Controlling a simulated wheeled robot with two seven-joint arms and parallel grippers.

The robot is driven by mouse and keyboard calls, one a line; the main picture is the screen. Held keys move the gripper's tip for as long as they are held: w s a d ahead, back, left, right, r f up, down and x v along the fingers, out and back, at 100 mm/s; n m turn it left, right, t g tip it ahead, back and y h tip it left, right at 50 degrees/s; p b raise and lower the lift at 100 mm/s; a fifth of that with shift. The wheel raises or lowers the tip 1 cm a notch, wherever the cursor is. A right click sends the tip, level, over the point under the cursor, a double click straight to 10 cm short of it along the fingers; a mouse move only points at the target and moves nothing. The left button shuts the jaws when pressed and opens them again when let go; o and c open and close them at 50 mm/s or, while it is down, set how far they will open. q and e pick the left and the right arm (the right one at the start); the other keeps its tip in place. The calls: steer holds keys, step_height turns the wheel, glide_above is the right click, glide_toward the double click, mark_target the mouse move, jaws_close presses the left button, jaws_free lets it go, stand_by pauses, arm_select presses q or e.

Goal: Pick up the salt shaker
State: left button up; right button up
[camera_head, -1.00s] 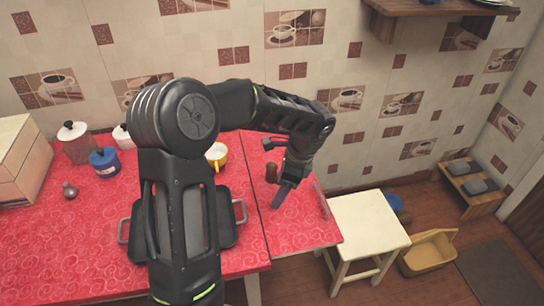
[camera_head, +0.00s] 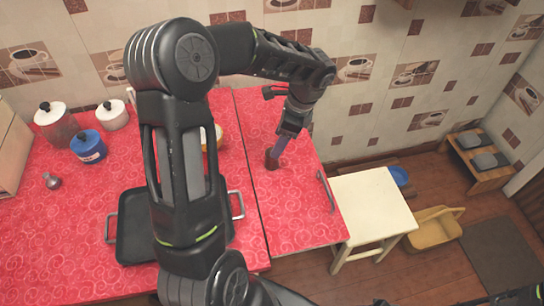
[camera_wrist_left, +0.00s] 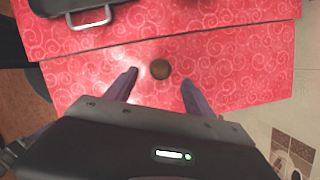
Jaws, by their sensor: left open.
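A small dark brown shaker (camera_head: 271,160), which I take for the salt shaker, stands on the red counter's right section. In the left wrist view its round brown top (camera_wrist_left: 160,69) shows between the two fingertips, with gaps on both sides. My left gripper (camera_head: 277,154) is open and points down at the shaker, close to it; its purple fingers partly cover it in the head view. I cannot tell whether a finger touches it. My right gripper is not in view.
A black tray (camera_head: 133,232) with metal handles, a blue lidded pot (camera_head: 89,147), white-lidded jars and a small grey metal item (camera_head: 52,181) lie left. A metal handle (camera_head: 326,190) is at the counter's right edge. A white stool (camera_head: 372,208) stands right of the counter.

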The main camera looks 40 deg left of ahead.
arm_select(q)
steer(key=shift+x, duration=1.1)
steer(key=shift+p+x, duration=0.5)
steer(key=shift+x, duration=2.1)
jaws_close()
